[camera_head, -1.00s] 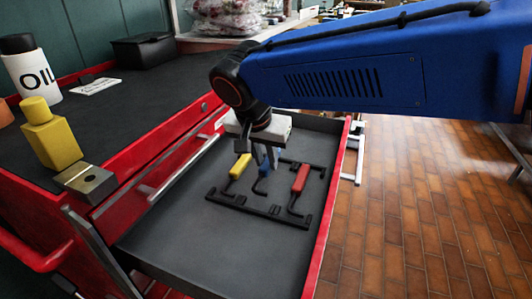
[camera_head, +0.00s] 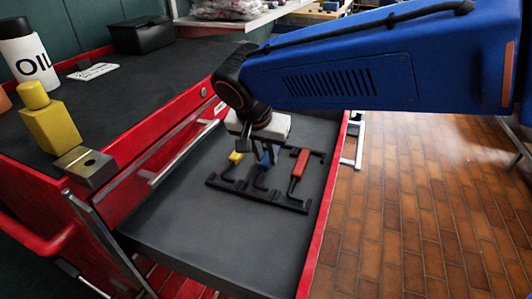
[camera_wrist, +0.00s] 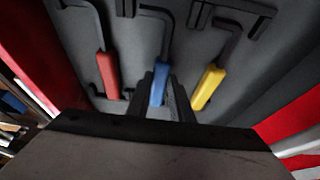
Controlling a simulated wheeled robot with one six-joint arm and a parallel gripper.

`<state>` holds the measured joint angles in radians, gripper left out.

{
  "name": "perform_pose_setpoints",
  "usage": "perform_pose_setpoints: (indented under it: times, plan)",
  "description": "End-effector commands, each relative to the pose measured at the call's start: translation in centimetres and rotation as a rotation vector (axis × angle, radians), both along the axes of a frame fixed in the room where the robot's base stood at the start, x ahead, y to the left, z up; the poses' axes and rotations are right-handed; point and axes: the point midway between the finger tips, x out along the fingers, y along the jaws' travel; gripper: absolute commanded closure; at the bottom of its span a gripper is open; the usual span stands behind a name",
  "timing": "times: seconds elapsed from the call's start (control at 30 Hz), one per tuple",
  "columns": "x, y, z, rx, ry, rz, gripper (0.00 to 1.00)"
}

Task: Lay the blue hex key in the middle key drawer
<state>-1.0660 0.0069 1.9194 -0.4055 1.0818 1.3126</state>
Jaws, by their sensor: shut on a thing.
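The blue hex key (camera_head: 265,159) is in the open drawer (camera_head: 190,235), between the yellow hex key (camera_head: 236,158) and the red hex key (camera_head: 300,162). My gripper (camera_head: 263,153) reaches down into the drawer and is shut on the blue key's handle. In the wrist view, the blue handle (camera_wrist: 159,86) sits between my dark fingers (camera_wrist: 161,92), with its bent shaft running to the top edge. The red key (camera_wrist: 107,74) is left of it and the yellow key (camera_wrist: 208,86) right. Whether the blue key touches the drawer floor is unclear.
A dark rack (camera_head: 257,194) lies by the keys' shafts. The near drawer floor is clear. On the worktop stand a yellow bottle (camera_head: 50,122), a metal block (camera_head: 84,166), a white oil container (camera_head: 26,52) and a black box (camera_head: 141,35).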

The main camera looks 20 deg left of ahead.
Motion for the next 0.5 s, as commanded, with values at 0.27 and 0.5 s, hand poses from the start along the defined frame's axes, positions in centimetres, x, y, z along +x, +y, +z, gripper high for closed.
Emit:
perform_pose_setpoints:
  times: [0.27, 0.5]
  plan:
    - [0.0, 0.0, 0.01, 0.0, 0.0, 0.0, 0.58]
    - [-0.16, 0.05, 0.41, 0.001, 0.0, 0.0, 0.58]
